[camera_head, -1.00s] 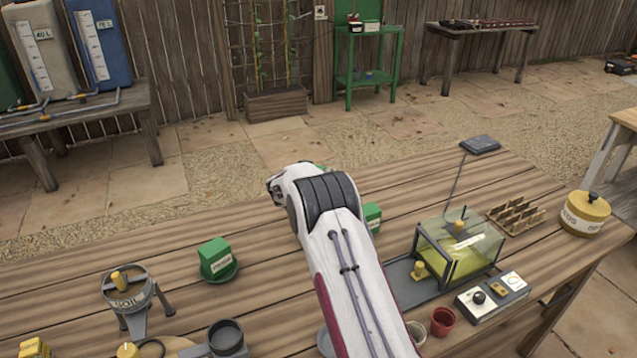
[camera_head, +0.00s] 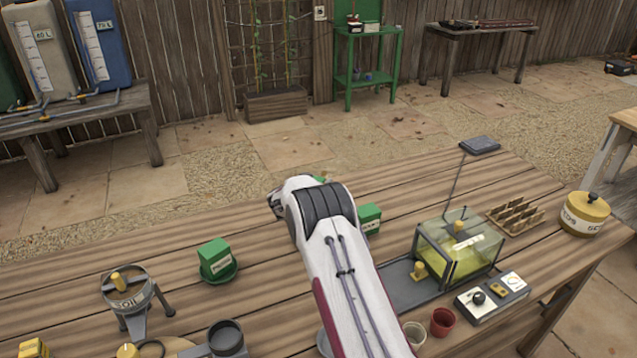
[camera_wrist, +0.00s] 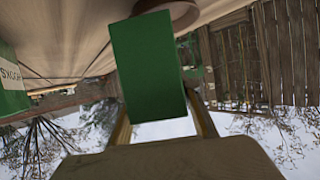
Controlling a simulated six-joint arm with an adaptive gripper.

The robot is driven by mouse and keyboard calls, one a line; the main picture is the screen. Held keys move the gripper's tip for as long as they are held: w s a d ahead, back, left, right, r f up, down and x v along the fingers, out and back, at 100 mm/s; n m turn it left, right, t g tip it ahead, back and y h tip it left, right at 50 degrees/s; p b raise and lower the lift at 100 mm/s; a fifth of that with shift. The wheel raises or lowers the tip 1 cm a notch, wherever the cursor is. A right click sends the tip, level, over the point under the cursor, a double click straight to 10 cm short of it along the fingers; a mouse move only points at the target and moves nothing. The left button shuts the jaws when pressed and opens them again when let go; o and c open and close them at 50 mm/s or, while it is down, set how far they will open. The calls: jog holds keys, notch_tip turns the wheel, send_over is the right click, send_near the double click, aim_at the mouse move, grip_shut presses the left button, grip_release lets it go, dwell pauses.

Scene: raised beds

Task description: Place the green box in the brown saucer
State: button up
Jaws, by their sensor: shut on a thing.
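My gripper (camera_wrist: 162,108) is shut on a green box (camera_wrist: 150,65), which fills the middle of the wrist view. A brown saucer (camera_wrist: 180,12) shows at the top of that view, partly hidden behind the held box. I cannot tell the gap between box and saucer. In the head view my arm hides the gripper's fingers and the brown saucer. Only a small green patch, probably the held box (camera_head: 320,179), shows above the arm there.
A labelled green box (camera_head: 370,217) stands right of my arm; it also shows in the wrist view (camera_wrist: 12,88). Another green box (camera_head: 214,256) sits in a green saucer (camera_head: 222,277) on the left. A glass tank (camera_head: 458,246) stands to the right.

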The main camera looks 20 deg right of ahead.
jog(key=shift+f, duration=0.45)
jog(key=o, duration=1.2)
jog(key=shift+c, duration=0.2)
jog(key=shift+r, duration=0.55)
jog(key=v, duration=1.2)
jog(key=shift+f, duration=0.2)
